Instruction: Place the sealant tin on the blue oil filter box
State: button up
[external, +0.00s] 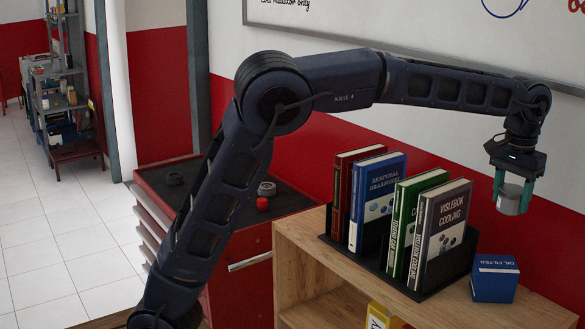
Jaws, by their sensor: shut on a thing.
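My gripper (513,184) hangs at the right with its fingers pointing down. It is shut on the sealant tin (509,200), a small grey tin, held upright in the air. The blue oil filter box (494,279) stands on top of the wooden shelf, near its right end. The tin is above the box and a little to its right in the picture, with a clear gap between them. The exact sideways offset cannot be told from this one view.
A black book rack (437,282) with several upright books stands on the wooden shelf (300,240), just left of the box. A red tool cabinet (165,195) with small items is further left. The red and white wall (560,238) and a whiteboard (400,30) lie behind.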

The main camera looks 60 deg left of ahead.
aim_at(497, 263)
notch_tip(497, 263, down, 13)
dwell(0.6)
jog(key=shift+f, duration=0.15)
jog(key=o, duration=1)
notch_tip(497, 263, up, 12)
jog(key=shift+r, duration=0.15)
jog(key=shift+a, duration=0.1)
